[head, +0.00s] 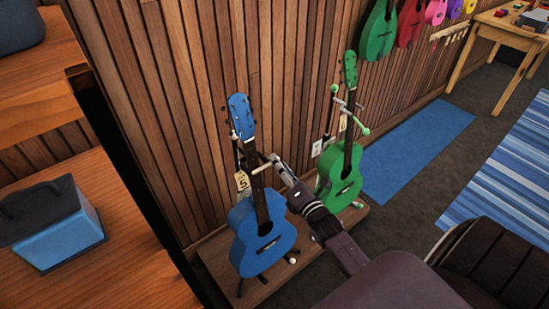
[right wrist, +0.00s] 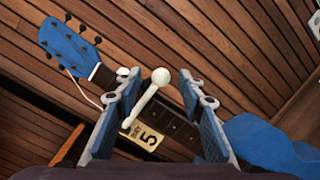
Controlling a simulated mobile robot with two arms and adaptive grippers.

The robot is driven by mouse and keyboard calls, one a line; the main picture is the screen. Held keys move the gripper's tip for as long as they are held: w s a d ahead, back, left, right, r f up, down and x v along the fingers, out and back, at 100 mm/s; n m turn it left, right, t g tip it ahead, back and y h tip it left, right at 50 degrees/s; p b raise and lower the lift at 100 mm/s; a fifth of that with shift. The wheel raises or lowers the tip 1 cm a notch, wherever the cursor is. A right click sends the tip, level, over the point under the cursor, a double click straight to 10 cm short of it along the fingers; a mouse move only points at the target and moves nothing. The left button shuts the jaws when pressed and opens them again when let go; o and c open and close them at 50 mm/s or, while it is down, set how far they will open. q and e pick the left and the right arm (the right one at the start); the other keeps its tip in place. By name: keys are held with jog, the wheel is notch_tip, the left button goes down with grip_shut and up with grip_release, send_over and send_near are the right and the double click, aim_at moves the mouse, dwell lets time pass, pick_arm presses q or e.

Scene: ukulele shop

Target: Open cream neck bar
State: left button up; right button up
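A blue ukulele (head: 265,232) stands upright on a stand at the wood-slat wall. The cream neck bar (head: 262,168) crosses in front of its neck. In the right wrist view the bar (right wrist: 146,103) is a pale rod with a round ball end, lying between my open fingers with gaps on both sides. My right gripper (head: 277,165) is at the bar's right end in the head view; it also shows in the right wrist view (right wrist: 157,88), open and apparently holding nothing. My left gripper is not in view.
A green ukulele (head: 341,170) with green-tipped bars stands just right of my right gripper. A tag (head: 242,181) marked 5 hangs by the blue neck. Both stands share a low wooden platform (head: 218,258). A wooden shelf with a blue box (head: 62,236) is at left.

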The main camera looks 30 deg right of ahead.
jog(key=shift+w+d+f, duration=0.1)
jog(key=shift+w+d, duration=0.05)
jog(key=shift+w, duration=1.3)
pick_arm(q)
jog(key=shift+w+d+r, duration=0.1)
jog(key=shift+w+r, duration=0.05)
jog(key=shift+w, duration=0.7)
pick_arm(e)
jog(key=shift+c, duration=0.6)
jog(key=c, duration=0.5)
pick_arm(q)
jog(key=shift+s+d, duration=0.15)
pick_arm(e)
grip_shut()
